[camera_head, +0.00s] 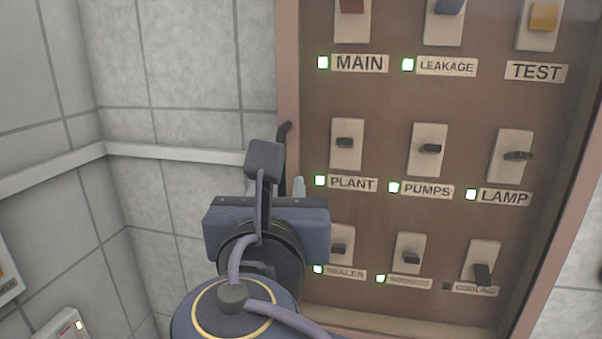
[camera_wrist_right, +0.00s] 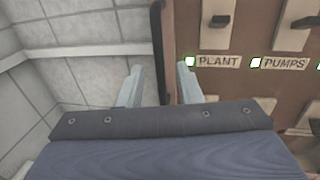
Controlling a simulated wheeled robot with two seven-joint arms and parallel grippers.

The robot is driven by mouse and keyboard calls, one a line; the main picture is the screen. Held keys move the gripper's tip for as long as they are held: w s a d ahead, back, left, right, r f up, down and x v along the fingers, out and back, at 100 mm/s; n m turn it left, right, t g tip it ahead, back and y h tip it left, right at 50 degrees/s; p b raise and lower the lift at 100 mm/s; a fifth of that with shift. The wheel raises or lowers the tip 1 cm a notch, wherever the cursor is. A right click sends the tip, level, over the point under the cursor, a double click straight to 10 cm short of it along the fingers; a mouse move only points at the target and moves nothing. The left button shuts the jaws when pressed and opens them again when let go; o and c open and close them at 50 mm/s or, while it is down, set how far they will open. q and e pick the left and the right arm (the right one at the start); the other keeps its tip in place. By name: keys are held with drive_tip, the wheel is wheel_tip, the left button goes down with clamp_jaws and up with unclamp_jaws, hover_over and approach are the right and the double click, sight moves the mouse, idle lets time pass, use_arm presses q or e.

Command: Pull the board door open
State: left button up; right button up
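The board door (camera_head: 389,100) is a reddish-brown panel with a pinkish frame, and rows of labelled switches show within it. I cannot tell whether it stands slightly ajar. A dark upright bar handle (camera_head: 283,135) is at its left edge. My right gripper (camera_head: 280,187) is in front of this edge and hides the handle's lower part. In the right wrist view the gripper (camera_wrist_right: 160,86) is open, with a pale finger on each side of the dark handle (camera_wrist_right: 157,45). Gaps show between fingers and handle. My left gripper is not in view.
Grey tiled walls with a pale rail (camera_head: 180,151) meet in a corner left of the board. White boxes (camera_head: 62,327) are at the lower left. Switches such as PLANT (camera_head: 346,146) stick out right of my gripper. Open space lies left of the board.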

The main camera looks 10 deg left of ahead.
drive_tip(key=shift+w+a, duration=0.2)
drive_tip(key=shift+w, duration=1.15)
clamp_jaws()
